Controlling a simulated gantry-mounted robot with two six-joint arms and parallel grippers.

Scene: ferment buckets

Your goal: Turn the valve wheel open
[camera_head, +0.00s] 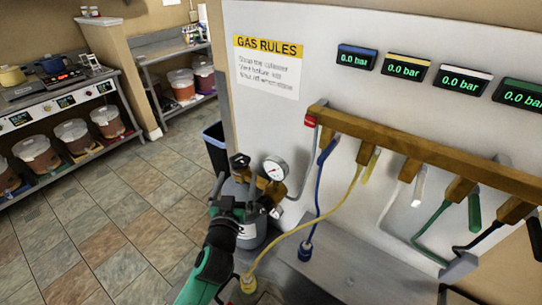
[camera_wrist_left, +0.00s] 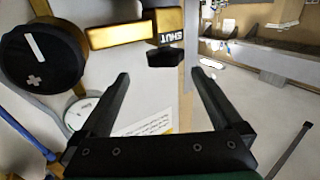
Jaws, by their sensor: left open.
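A black round valve wheel (camera_wrist_left: 40,58) with a white bar and a plus mark shows at the upper left of the left wrist view. My left gripper (camera_head: 238,190) is at the cylinder's top. In its wrist view the fingers (camera_wrist_left: 160,76) are spread and empty, with the wheel outside them to the left. My right gripper is not in view.
A brown manifold rail (camera_head: 420,150) with hoses runs along the panel. A blue hose (camera_head: 318,195) and yellow hose (camera_head: 310,222) hang close right of the cylinder. A blue bin (camera_head: 215,150) is behind. Tiled floor is open at left.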

